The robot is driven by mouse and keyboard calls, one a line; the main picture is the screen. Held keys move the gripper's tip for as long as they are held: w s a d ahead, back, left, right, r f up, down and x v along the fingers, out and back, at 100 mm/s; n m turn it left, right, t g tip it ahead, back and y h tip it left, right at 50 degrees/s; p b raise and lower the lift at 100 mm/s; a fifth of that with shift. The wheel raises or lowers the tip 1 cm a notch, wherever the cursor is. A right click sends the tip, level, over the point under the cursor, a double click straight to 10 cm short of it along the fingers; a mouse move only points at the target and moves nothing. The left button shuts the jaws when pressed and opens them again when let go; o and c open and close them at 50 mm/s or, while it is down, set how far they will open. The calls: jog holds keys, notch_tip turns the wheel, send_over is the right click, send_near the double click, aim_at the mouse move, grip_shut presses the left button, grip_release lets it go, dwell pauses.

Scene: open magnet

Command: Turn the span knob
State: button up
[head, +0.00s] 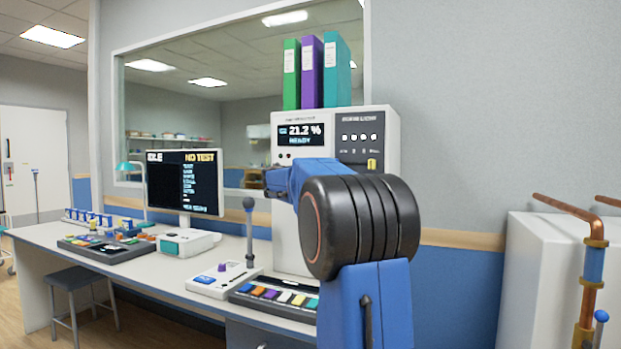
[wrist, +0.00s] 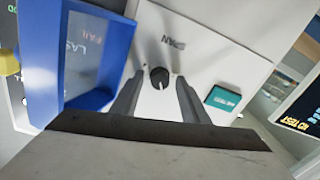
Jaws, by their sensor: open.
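The span knob (wrist: 160,77) is a small round black knob with a pale pointer mark. It sits on a white panel (wrist: 205,45) beside a partly readable label ending in "PAN". In the wrist view my gripper (wrist: 157,92) is open, with one dark finger on each side of the knob. I cannot tell whether either finger touches it. In the head view the knob is not visible, and my arm covers part of the white cabinet (head: 386,150), whose display (head: 301,134) reads 21.2 %.
A blue-framed panel (wrist: 118,62) stands close at left in the wrist view, and a small teal screen (wrist: 223,99) lies at right. In the head view, a monitor (head: 184,182), a control box with a purple knob (head: 222,280) and a grey-topped lever (head: 249,225) stand on the bench.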

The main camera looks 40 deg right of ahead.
grip_shut()
jog(key=shift+n, duration=2.4)
grip_release()
jog(key=v, duration=1.7)
jog(key=shift+a+r, duration=0.15)
jog(key=shift+a, duration=0.15)
